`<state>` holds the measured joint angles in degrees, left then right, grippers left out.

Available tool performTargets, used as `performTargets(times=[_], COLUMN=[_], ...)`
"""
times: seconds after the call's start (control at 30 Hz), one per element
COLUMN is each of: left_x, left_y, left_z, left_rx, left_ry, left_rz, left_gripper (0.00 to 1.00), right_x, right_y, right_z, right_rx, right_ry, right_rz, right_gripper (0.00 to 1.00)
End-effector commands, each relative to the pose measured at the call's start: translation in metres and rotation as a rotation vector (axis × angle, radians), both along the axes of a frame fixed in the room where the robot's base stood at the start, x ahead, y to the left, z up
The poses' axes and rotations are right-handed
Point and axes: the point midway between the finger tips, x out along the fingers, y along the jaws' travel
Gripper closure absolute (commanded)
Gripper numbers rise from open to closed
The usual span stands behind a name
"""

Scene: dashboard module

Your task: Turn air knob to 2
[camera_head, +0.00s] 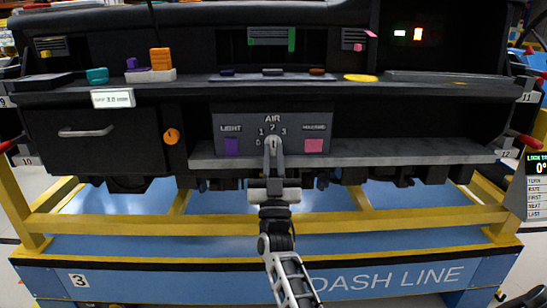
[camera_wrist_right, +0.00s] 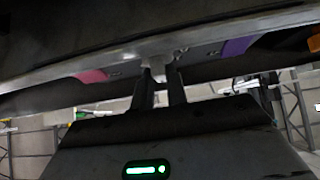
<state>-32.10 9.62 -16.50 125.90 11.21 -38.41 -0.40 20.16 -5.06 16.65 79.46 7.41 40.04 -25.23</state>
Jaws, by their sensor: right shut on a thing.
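The air knob (camera_head: 272,142) is a small light grey knob on the dark control panel (camera_head: 222,121), below the word AIR and a small arc of numerals. Its upper end stands roughly upright, under the middle numeral; the exact setting is too small to tell. My right gripper (camera_head: 273,155) reaches up from below and is shut on the knob, partly hiding it. In the right wrist view, the two dark fingers (camera_wrist_right: 161,85) close on either side of the pale knob (camera_wrist_right: 157,58). My left gripper is not in view.
A purple LIGHT button (camera_head: 231,146) lies left of the knob and a pink button (camera_head: 313,145) lies right. A grey ledge (camera_head: 400,152) runs below the panel. An orange knob (camera_head: 171,136) and a drawer handle (camera_head: 86,132) are farther left. A yellow frame rail (camera_head: 130,225) runs below.

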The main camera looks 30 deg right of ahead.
Motion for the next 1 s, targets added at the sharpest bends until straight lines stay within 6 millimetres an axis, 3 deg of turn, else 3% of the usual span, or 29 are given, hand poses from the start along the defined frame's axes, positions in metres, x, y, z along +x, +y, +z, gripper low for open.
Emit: performTargets(times=[0.1,0.13,0.2,0.7,0.87,1.0], left_x=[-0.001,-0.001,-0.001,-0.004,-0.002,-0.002], left_y=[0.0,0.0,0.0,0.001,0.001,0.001], left_z=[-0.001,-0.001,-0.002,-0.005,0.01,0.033], left_rx=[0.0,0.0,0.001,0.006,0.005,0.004], left_ry=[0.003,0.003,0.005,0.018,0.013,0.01], left_rz=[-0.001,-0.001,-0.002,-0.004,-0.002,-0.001], left_gripper=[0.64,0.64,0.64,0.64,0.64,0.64], right_x=[0.0,0.0,0.0,0.0,-0.002,-0.004], right_y=[0.0,0.0,0.0,-0.001,-0.003,-0.007], right_z=[0.0,0.0,0.0,0.001,0.005,0.009], right_rx=[0.001,0.0,0.0,-0.014,-0.125,-0.31], right_ry=[0.002,0.002,0.002,0.009,0.074,0.189], right_rz=[0.0,0.001,0.001,-0.001,-0.001,-0.001], right_gripper=[1.0,0.8,0.64,0.64,0.64,0.64])
